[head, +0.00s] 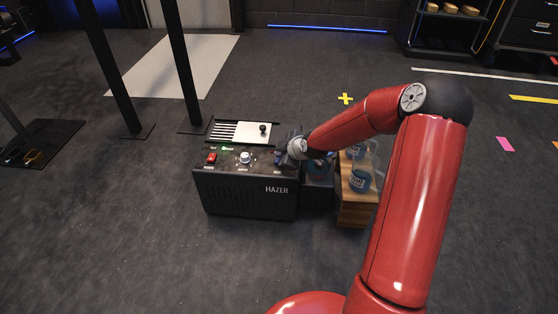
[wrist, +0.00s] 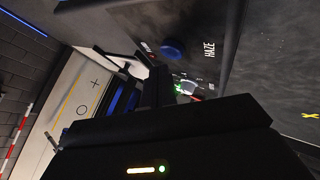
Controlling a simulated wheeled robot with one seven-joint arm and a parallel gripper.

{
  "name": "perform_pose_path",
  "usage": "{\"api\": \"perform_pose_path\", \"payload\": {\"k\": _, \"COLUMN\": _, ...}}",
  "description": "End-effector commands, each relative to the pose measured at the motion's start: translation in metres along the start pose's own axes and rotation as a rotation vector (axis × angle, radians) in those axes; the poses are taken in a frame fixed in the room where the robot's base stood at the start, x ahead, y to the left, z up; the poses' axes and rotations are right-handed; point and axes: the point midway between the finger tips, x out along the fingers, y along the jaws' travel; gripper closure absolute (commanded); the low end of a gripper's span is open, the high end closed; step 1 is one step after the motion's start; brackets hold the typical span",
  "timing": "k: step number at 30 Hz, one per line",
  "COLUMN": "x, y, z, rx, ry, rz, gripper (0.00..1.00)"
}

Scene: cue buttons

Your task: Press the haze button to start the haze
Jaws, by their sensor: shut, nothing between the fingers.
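The hazer (head: 245,193) is a black box labelled HAZER on the floor at the centre of the head view. In the wrist view, a round blue button (wrist: 172,48) sits on its dark panel beside the word HAZE. My gripper (head: 283,156) is at the right end of the panel in the head view, largely covering the button there. In the wrist view, my gripper's dark body fills the lower part, with the blue button clear of it. The jaws are shut with nothing held. I cannot tell whether the fingertips touch the panel.
The panel also carries a red switch (head: 212,158), a pale knob (head: 245,158) and a lit green light (head: 227,149). Black posts (head: 180,65) stand behind left. The floor in front is clear.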

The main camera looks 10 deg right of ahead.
Motion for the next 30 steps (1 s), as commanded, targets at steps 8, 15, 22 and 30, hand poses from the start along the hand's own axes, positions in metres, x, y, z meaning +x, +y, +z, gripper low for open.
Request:
{"api": "perform_pose_path", "payload": {"k": 8, "x": 0.0002, "y": -0.0002, "z": 0.0001, "rx": 0.0, "ry": 0.0, "rz": 0.0, "gripper": 1.0}}
{"api": "perform_pose_path", "payload": {"k": 15, "x": 0.0055, "y": -0.0041, "z": 0.0042, "rx": 0.0, "ry": 0.0, "rz": 0.0, "gripper": 1.0}}
{"api": "perform_pose_path", "payload": {"k": 22, "x": 0.0057, "y": -0.0042, "z": 0.0044, "rx": 0.0, "ry": 0.0, "rz": 0.0, "gripper": 1.0}}
{"api": "perform_pose_path", "payload": {"k": 30, "x": 0.0064, "y": -0.0047, "z": 0.0048, "rx": 0.0, "ry": 0.0, "rz": 0.0, "gripper": 1.0}}
